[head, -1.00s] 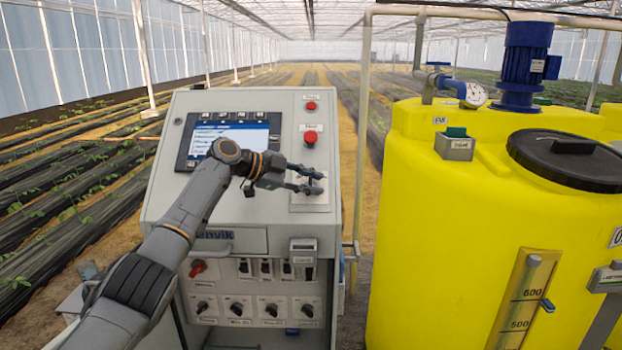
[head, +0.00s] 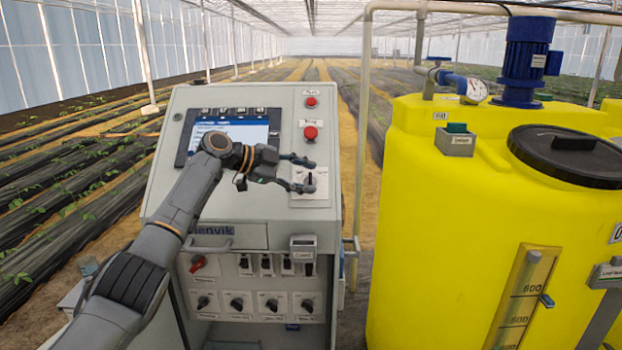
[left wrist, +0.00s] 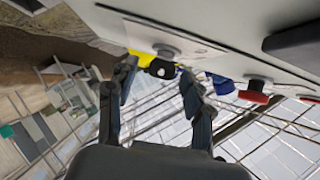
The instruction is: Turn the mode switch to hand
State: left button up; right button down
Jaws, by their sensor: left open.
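The mode switch (head: 310,179) is a small dark knob on a pale plate on the sloping face of the grey control cabinet. In the left wrist view the switch (left wrist: 162,68) shows as a black knob on a grey round base, just beyond and between the fingertips. My left gripper (head: 309,176) is open and empty, its two fingers spread above and below the knob in the head view. It also shows in the left wrist view (left wrist: 158,75). I cannot tell whether a finger touches the knob. The switch's markings are too small to read. My right gripper is out of view.
A red button (head: 310,133) and a smaller red one (head: 311,102) sit above the switch. A touch screen (head: 228,135) lies left of them, partly behind my arm. Several knobs line the lower panel (head: 255,302). A yellow tank (head: 440,220) stands to the right.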

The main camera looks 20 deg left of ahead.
pick_arm(q)
jog(key=v, duration=1)
jog(key=shift+a+f, duration=0.1)
